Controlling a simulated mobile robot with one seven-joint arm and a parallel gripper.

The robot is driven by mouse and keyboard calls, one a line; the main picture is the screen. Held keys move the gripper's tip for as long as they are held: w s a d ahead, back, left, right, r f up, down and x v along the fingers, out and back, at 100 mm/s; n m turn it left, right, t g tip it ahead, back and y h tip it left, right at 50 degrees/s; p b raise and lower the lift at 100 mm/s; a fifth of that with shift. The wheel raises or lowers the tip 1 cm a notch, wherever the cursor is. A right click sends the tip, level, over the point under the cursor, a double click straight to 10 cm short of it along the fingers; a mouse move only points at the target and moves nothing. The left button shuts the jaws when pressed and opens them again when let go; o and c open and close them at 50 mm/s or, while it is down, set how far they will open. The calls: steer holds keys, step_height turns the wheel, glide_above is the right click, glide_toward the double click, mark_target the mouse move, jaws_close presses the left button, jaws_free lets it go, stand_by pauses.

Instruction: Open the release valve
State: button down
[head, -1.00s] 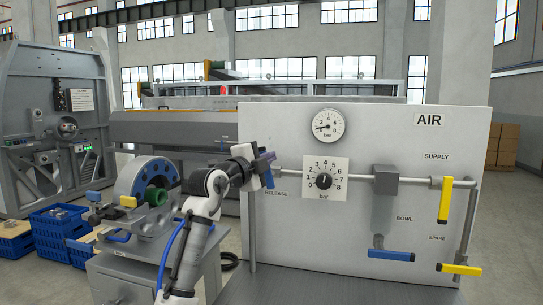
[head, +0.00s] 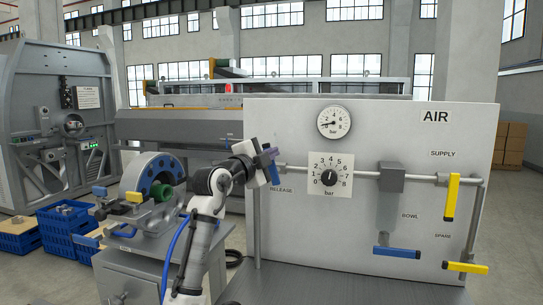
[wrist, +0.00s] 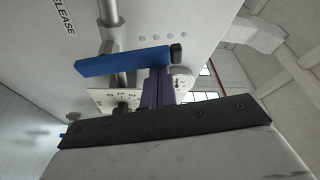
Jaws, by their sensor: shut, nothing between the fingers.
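The release valve's blue lever (wrist: 122,62) lies across a grey pipe in the wrist view, near the RELEASE label on the panel. My gripper (wrist: 158,88) has its purple fingers closed together with nothing between them. The fingertips are close to the lever's right part, near its dark end piece; I cannot tell if they touch it. In the head view my gripper (head: 271,163) is at the left end of the panel's pipe, above the RELEASE label (head: 281,190).
The AIR panel (head: 390,125) carries a pressure gauge (head: 334,121), a dial regulator (head: 330,177), a bowl with a blue lever (head: 397,253), and yellow supply (head: 452,202) and spare (head: 465,267) levers. A machine on a cabinet (head: 150,185) and blue crates (head: 62,225) stand left.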

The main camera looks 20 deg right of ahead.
steer(key=shift+w+a, duration=0.1)
steer(key=shift+a, duration=0.05)
steer(key=w+a+f+n+t+y+b, duration=0.1)
steer(key=a+f+n+t, duration=0.1)
steer(key=n, duration=0.6)
steer(key=w+a+f+n+t+y+b, duration=0.1)
steer(key=w+a+f+n+t+b, duration=0.1)
steer(key=n, duration=0.6)
steer(key=shift+a+t, duration=0.15)
steer(key=shift+t, duration=0.65)
steer(key=shift+f+b, duration=0.2)
steer(key=shift+b, duration=0.1)
step_height(320, 180, up, 5)
steer(key=p, duration=0.4)
steer(key=b+v, duration=0.5)
steer(key=v, duration=0.5)
steer(key=shift+s+f, duration=0.2)
steer(key=shift+f, duration=0.2)
